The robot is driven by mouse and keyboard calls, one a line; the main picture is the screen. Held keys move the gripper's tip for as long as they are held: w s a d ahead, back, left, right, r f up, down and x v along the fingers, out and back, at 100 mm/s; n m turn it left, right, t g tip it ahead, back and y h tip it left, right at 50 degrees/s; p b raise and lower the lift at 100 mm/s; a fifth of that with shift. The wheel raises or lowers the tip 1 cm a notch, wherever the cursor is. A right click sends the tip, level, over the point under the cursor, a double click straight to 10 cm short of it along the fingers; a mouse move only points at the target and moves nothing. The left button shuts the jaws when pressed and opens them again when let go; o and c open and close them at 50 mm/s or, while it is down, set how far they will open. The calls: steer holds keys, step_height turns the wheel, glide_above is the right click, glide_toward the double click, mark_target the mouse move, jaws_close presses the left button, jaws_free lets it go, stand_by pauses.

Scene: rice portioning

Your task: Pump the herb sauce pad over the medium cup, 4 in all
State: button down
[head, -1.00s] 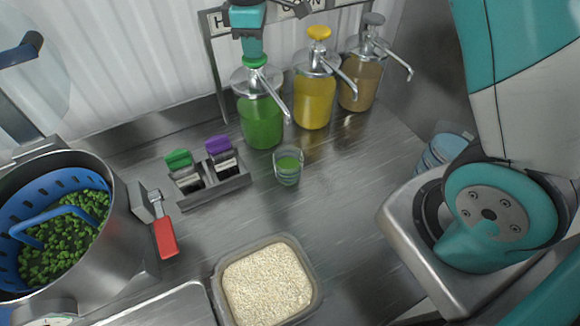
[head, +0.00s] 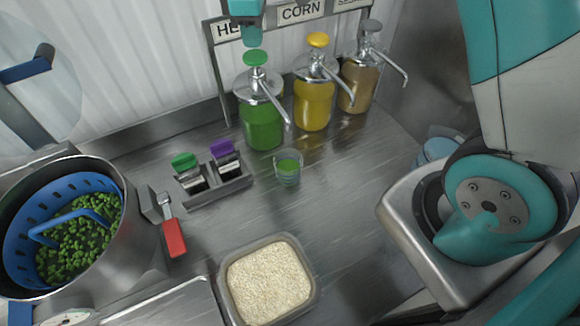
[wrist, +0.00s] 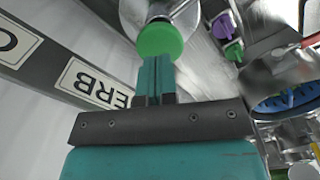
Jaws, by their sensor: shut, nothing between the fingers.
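The herb sauce dispenser (head: 262,122) is a clear jar of green sauce with a green pump pad (head: 255,57) on top and a metal spout. The medium cup (head: 288,167) is a small clear cup with green sauce in it, standing on the counter in front of the jar, near the spout tip. My gripper (head: 250,38) is shut and empty, pointing down just above the green pad with a small gap. In the wrist view the closed teal fingertips (wrist: 155,62) are close to the pad (wrist: 160,40).
A yellow-topped corn dispenser (head: 313,100) and a grey-topped one (head: 358,82) stand to the right. A rack (head: 215,190) with green and purple handled items is left of the cup. A rice tub (head: 268,280) and a pot (head: 140,235) with a blue basket stand nearer.

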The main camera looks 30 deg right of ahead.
stand_by(0.4)
step_height(320, 180, up, 6)
steer(key=p, duration=0.5)
stand_by(0.4)
steer(key=s+a+f+m+y+b, duration=0.2)
steer(key=s+b, duration=0.4)
steer(key=s, duration=0.8)
steer(key=s+a+f+m+y+b, duration=0.2)
steer(key=s+b, duration=0.4)
steer(key=s, duration=0.9)
steer(key=shift+a+f+m+b, duration=0.3)
steer(key=shift+f+m+b, duration=0.15)
steer(key=shift+f, duration=0.25)
